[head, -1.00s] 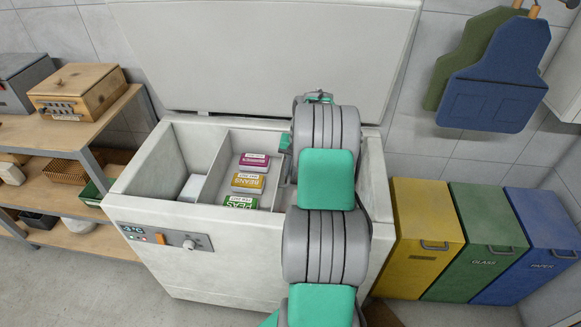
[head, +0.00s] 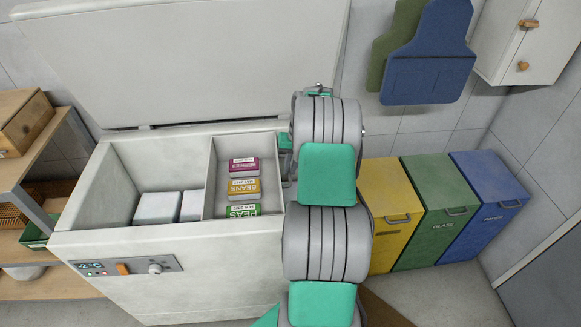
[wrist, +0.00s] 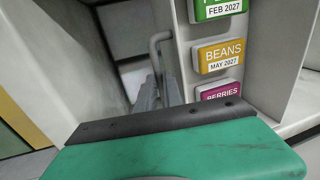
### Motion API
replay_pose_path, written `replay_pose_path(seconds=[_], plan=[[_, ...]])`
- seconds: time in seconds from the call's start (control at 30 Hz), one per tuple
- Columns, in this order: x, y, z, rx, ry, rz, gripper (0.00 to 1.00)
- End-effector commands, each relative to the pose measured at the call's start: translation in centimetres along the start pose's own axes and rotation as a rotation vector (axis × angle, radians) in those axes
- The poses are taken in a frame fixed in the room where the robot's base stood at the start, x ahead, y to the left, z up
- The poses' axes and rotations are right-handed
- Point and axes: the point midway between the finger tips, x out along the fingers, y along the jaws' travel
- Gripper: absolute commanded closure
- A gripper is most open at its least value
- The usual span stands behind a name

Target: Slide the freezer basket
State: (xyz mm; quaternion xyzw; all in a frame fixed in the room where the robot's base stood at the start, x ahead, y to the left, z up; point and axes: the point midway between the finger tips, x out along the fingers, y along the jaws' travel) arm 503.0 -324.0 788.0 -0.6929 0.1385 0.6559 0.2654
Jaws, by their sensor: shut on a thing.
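The freezer basket (head: 209,178) is a light box inside the open white chest freezer (head: 75,215). It stands toward the right part of the chest, partly hidden by my arm in the head view. It holds a berries pack (head: 244,165), a beans pack (head: 244,187) and a peas pack (head: 243,210). In the wrist view the basket wall (wrist: 181,50) has a bent grey handle (wrist: 159,38) on its outer side. My gripper (wrist: 158,88) is shut on this handle. My arm hides the gripper in the head view.
Two white blocks (head: 158,207) lie on the freezer floor left of the basket. The raised lid (head: 190,60) stands behind. Yellow (head: 391,215), green (head: 435,210) and blue (head: 487,205) bins stand right of the freezer. A wooden shelf (head: 50,190) stands at left.

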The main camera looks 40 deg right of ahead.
Motion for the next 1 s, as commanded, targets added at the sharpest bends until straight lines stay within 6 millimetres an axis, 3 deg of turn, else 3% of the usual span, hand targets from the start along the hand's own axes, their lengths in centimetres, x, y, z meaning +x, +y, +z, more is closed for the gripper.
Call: replay_pose_path(seconds=[0.17, 0.2, 0.3, 0.57, 0.67, 1.0], plan=[[-0.3, 0.1, -0.2, 0.001, 0.008, 0.001, 1.00], [-0.3, 0.1, -0.2, 0.002, 0.008, 0.001, 0.89], [-0.3, 0.1, -0.2, 0.002, 0.007, 0.001, 0.80], [-0.3, 0.1, -0.1, 0.002, 0.005, 0.000, 0.80], [-1.3, 0.1, -0.2, 0.003, 0.006, 0.001, 0.80], [-7.5, 0.1, -0.2, 0.003, 0.007, 0.001, 0.80]])
